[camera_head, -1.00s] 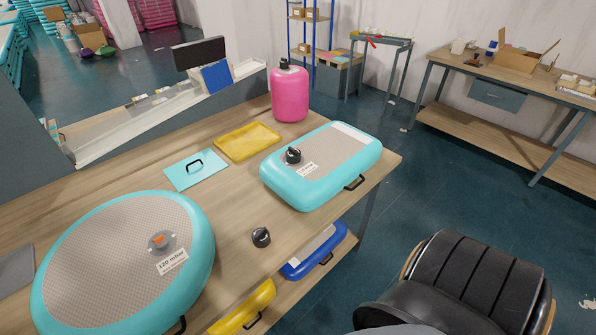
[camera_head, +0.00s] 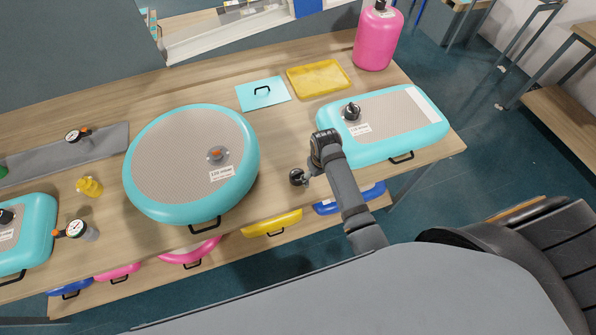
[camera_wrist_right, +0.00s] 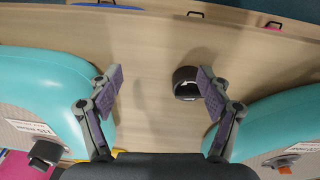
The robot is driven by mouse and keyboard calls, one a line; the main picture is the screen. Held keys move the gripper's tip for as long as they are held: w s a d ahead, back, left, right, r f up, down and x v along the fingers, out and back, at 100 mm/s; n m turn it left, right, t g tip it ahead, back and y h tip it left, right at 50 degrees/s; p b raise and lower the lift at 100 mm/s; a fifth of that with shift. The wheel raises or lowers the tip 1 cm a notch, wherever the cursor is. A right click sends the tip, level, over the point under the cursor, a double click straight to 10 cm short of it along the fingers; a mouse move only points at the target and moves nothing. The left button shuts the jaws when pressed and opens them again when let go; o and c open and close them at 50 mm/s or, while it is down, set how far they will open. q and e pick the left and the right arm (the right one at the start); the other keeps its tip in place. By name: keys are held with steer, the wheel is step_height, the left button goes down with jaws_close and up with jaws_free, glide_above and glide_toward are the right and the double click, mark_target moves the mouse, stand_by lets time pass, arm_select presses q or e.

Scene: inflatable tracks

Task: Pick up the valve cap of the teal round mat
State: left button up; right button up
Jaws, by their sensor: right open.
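The black valve cap (camera_head: 297,177) lies on the wooden table just right of the teal round mat (camera_head: 137,190). That mat has a bare orange valve (camera_head: 216,154) in its grey top. My right gripper (camera_head: 308,177) is beside the cap, partly hidden by my wrist. In the right wrist view, the right gripper (camera_wrist_right: 158,81) is open and empty, fingers spread above the table. The cap (camera_wrist_right: 185,84) shows close to the right-hand finger, which slightly overlaps it. The round mat (camera_wrist_right: 270,115) is at the right there. My left gripper is not in view.
A teal rectangular mat (camera_head: 400,128) with its own black cap (camera_head: 351,111) stands right of my wrist. Bare table surrounds the loose cap.

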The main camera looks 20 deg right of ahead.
step_height(320, 180, up, 5)
steer(key=n+g, duration=0.1)
glide_above(297, 173)
steer(key=f, duration=0.4)
steer(key=shift+s+d+f+p, duration=0.2)
steer(key=shift+d+p, duration=0.1)
steer(key=shift+p, duration=0.05)
steer(key=shift+a+f, duration=0.15)
steer(key=shift+f, duration=0.65)
steer(key=f+b, duration=0.4)
steer(key=b, duration=0.1)
steer(key=shift+w+a+f, duration=0.15)
steer(key=shift+w+f, duration=0.05)
steer(key=shift+f, duration=0.15)
steer(key=shift+r, duration=0.2)
steer(key=c, duration=1)
steer(key=shift+r, duration=0.15)
steer(key=shift+c, duration=0.2)
